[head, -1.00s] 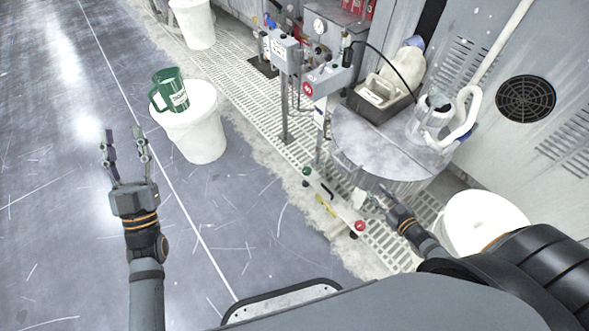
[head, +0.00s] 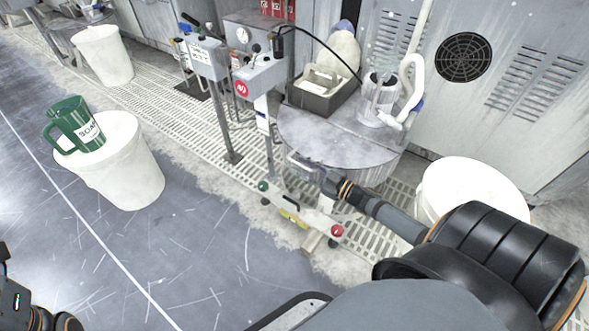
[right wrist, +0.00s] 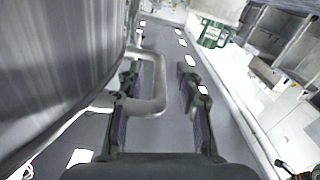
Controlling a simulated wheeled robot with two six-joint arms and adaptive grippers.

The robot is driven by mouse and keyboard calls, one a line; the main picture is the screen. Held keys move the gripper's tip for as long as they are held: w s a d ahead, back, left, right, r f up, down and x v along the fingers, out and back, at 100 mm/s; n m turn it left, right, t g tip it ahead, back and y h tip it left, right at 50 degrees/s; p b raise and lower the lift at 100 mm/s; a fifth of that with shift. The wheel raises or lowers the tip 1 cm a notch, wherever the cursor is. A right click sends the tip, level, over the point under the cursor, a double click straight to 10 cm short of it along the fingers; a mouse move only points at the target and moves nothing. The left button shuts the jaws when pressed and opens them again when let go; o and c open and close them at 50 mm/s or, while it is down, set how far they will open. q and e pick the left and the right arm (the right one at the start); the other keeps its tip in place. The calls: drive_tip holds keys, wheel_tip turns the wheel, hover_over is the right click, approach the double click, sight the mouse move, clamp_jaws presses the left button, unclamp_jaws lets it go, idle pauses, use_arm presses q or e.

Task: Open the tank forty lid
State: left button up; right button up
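The tank (head: 345,160) has a flat grey lid (head: 335,138) with a rounded front edge, and the lid looks closed. A pale bar handle stands out at its front; it shows large in the right wrist view (right wrist: 157,85). My right gripper (head: 306,168) is at the tank's front edge. In the right wrist view its fingers (right wrist: 165,92) are open on either side of the handle, which lies nearer the left finger. It does not look clamped. My left gripper (head: 4,262) is only partly in view at the lower left edge, its fingers mostly cut off.
A caddy (head: 322,96) and a clear jug (head: 377,105) stand behind the lid. White buckets stand right (head: 472,190) and left (head: 110,170), the left one under a green mug (head: 75,128). A low red-knobbed bar (head: 300,208) lies in front.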

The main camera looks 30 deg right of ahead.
sight(295, 162)
drive_tip(key=shift+b+x, duration=0.45)
drive_tip(key=shift+x, duration=1.05)
clamp_jaws()
